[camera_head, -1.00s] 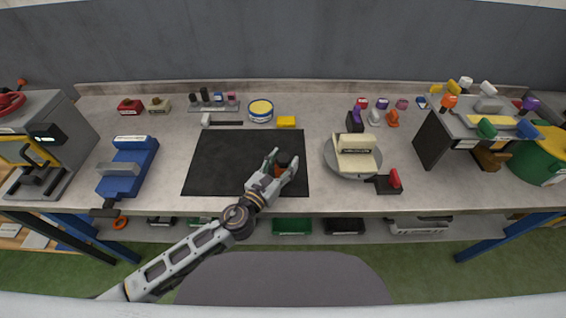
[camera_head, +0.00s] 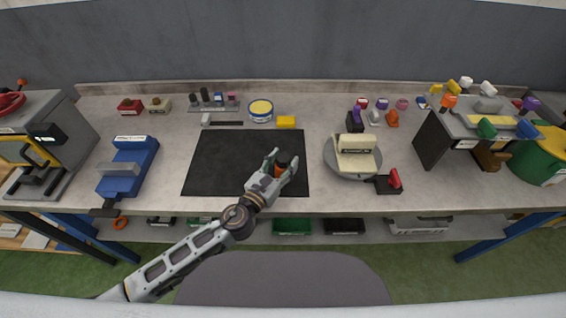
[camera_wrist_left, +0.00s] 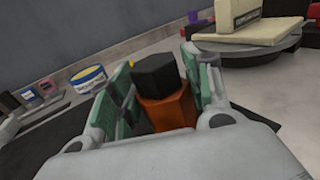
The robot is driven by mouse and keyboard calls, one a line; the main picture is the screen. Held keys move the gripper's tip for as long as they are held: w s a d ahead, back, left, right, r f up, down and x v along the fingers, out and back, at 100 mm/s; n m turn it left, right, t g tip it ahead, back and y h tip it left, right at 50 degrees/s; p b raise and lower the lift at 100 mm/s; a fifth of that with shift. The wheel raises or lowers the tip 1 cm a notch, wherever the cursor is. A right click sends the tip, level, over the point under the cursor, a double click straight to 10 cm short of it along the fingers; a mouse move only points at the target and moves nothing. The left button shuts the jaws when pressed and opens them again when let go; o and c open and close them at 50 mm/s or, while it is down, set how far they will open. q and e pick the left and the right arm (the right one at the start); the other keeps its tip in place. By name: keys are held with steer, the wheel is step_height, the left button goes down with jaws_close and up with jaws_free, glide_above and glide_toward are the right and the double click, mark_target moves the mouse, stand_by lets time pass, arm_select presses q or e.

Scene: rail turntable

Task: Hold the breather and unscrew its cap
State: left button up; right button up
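The breather, an orange body with a black hexagonal cap, stands upright on the black mat (camera_head: 225,165) near its right edge. In the head view its orange body (camera_head: 279,172) shows between the fingers of my left gripper (camera_head: 283,159). The left wrist view shows the orange body (camera_wrist_left: 167,110) and the black cap (camera_wrist_left: 157,75) closer. The green finger pads of my left gripper (camera_wrist_left: 158,88) stand on both sides of it, spread, with a narrow dark gap on the left side. Contact on the right side is hard to tell. My right gripper is not in view.
A round grey turntable (camera_head: 340,168) with a cream block stands right of the mat. A red-handled device (camera_head: 393,181) is beside it. A blue vise (camera_head: 128,170) stands left. The mat's left part is clear.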

arm_select(q)
steer(key=shift+o, duration=1.2)
steer(key=shift+f, duration=0.2)
steer(key=o, duration=0.3)
steer(key=shift+r, duration=0.1)
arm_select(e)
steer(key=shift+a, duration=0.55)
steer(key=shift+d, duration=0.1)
arm_select(q)
steer(key=shift+v, duration=6)
